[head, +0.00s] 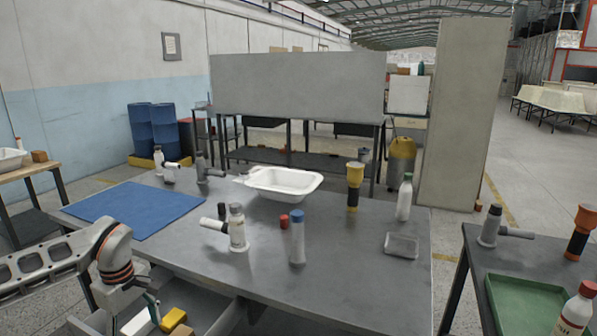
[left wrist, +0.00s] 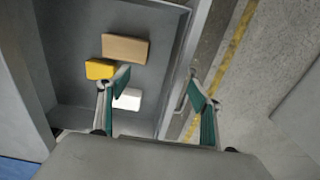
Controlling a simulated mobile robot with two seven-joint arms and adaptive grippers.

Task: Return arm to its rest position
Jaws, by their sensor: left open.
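My left arm comes in from the left in the head view, bent downward at the table's front edge. My left gripper (left wrist: 158,88) is open and empty, with its two teal-padded fingers spread apart. In the left wrist view one finger shows over the inside of an open grey drawer (left wrist: 72,45) and the other past its side wall. In the drawer lie a yellow block (left wrist: 99,69), a tan block (left wrist: 125,49) and a white piece (left wrist: 127,99), partly hidden by a finger. My right arm and gripper do not show.
The grey table (head: 340,275) carries a white tub shell (head: 283,184), a blue mat (head: 134,210), a blue-capped bottle (head: 297,240), a white fitting (head: 236,230), a yellow-black torch (head: 354,188) and a clear dish (head: 401,246). A second table with a green tray (head: 525,303) stands right.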

